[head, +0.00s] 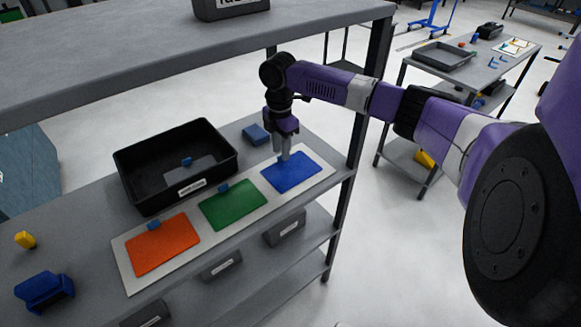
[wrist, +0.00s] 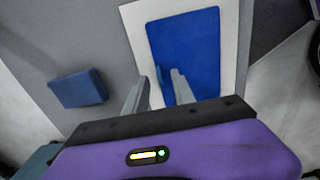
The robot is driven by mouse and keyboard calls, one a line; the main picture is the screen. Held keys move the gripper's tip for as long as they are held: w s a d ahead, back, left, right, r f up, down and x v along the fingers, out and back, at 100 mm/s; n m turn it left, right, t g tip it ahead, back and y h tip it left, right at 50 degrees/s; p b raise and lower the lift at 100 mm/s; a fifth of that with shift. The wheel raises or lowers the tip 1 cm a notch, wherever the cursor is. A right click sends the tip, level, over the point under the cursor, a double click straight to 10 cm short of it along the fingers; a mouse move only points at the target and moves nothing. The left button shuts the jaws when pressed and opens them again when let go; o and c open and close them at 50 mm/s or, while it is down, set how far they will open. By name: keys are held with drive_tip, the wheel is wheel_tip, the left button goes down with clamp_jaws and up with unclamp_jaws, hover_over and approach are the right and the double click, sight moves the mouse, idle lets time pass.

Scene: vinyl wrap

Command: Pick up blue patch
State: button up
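The blue patch (head: 292,172) is a flat rounded rectangle at the right end of a pale board (head: 122,262) on the shelf. It also shows in the wrist view (wrist: 188,45), ahead of my fingers. My gripper (head: 283,158) points down over the patch's upper left edge. In the wrist view my gripper (wrist: 161,76) has its two fingers apart, with a small blue tab (wrist: 159,74) showing between them near the right finger. I cannot tell whether the fingers touch the patch or the tab.
Green (head: 233,204) and orange (head: 163,244) patches lie left on the board, each with a blue tab. A black bin (head: 150,200) stands behind. A blue block (head: 256,134) lies near my gripper, also in the wrist view (wrist: 78,88). A shelf post (head: 345,205) is at the right.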

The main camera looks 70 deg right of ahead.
drive_tip(key=shift+f, duration=0.9)
drive_tip(key=shift+c, duration=0.2)
clamp_jaws()
drive_tip(key=shift+r, duration=0.15)
